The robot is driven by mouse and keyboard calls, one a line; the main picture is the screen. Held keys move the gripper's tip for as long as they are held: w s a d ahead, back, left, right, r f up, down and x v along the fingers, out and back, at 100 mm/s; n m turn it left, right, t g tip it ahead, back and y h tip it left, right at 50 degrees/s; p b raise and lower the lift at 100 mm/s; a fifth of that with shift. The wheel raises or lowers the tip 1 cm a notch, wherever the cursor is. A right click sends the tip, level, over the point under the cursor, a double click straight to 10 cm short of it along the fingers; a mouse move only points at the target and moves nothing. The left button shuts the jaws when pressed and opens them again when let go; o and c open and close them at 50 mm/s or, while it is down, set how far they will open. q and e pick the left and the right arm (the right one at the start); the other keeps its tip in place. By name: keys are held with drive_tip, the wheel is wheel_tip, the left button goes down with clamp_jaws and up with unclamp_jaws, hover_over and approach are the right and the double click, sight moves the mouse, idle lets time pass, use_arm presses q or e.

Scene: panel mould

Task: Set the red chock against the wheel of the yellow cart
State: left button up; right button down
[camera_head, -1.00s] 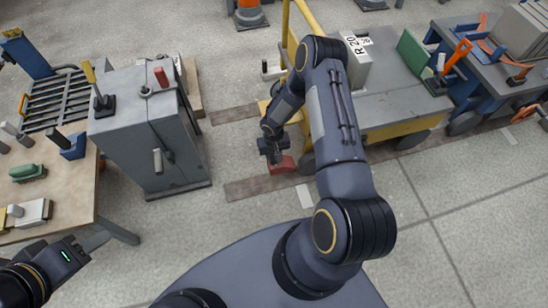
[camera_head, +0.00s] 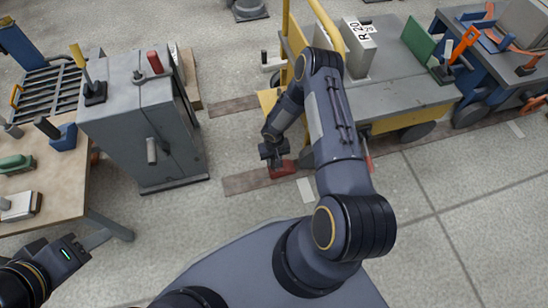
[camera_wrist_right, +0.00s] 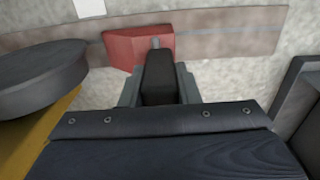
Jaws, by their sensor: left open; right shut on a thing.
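The red chock (camera_head: 284,170) is on or close to the floor beside the yellow cart (camera_head: 385,128); it also shows in the right wrist view (camera_wrist_right: 135,46). My right gripper (camera_head: 274,158) is over it and shut on it, near a small grey pin on its top. The cart's near wheel (camera_head: 306,158) is just right of the chock and partly behind my arm. In the right wrist view the dark wheel (camera_wrist_right: 42,78) is at the left, with a narrow apparent gap to the chock; contact cannot be told. My left gripper (camera_head: 98,239) is open and empty at the lower left.
A grey cabinet (camera_head: 150,135) with levers stands left of the chock. A wooden workbench (camera_head: 70,185) with tools is at the far left. A dark strip (camera_head: 240,183) and a white mark (camera_head: 306,188) lie on the floor. Clear floor (camera_head: 450,235) extends at the lower right.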

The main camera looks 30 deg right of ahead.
drive_tip(key=shift+f+b, duration=0.65)
drive_tip(key=shift+f, duration=0.2)
idle(0.3)
drive_tip(key=c, duration=1)
unclamp_jaws()
